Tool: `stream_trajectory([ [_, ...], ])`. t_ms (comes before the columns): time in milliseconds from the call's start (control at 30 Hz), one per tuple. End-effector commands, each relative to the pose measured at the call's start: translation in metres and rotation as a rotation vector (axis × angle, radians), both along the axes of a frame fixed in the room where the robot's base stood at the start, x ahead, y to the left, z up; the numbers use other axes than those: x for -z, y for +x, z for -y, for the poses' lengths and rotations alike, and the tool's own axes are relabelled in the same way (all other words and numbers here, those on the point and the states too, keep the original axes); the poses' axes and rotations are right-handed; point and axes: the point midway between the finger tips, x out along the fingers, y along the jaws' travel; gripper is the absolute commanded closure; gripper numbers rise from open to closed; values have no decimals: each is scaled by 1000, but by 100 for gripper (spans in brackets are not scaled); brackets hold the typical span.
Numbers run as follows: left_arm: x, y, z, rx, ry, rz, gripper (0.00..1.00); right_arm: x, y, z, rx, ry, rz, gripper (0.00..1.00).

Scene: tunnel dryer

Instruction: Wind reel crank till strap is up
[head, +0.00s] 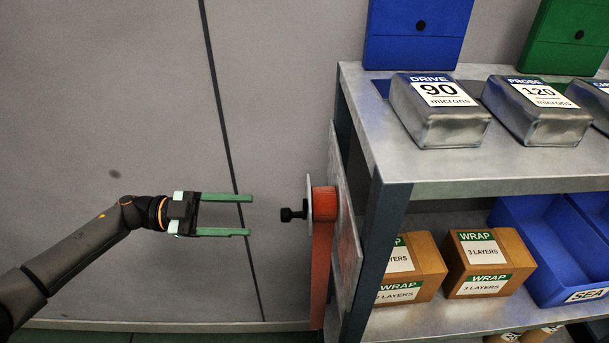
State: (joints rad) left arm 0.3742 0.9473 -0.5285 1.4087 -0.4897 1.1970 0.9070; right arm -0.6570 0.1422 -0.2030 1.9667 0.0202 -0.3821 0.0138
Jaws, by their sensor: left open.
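The strap reel (325,202) is mounted on a plate at the left end of the shelf rack. Its orange-red strap (321,275) hangs down from it, and the lower end is not clear to me. A black crank knob (291,214) sticks out to the left from the reel's grey side disc (310,198). My left gripper (248,215) is open and empty, its two green fingers pointing right toward the knob. The fingertips are a short gap left of the knob and do not touch it. My right gripper is not in view.
The metal rack's upper shelf (480,176) holds grey blocks labelled DRIVE 90 (440,132) and PROBE 120 (535,125). Below are WRAP boxes (487,287) and a blue SEA bin (548,240). Blue and green panels stand behind. The space around my left gripper, before the grey wall, is free.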

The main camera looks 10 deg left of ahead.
Motion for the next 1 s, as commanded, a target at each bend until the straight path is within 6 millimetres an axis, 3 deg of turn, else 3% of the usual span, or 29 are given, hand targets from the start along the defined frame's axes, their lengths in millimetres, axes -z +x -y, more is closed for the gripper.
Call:
stream_trajectory([
  [100, -3, -4, 0, -1, -16, -109, 36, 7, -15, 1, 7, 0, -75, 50],
  [267, -1, -3, 9, 2, -21, -137, 36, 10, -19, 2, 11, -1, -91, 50],
  [700, -3, 16, 91, 2, -22, -130, 36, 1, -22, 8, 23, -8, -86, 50],
  [1000, -1, 23, 120, 0, -19, -130, 36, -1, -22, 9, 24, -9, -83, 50],
])
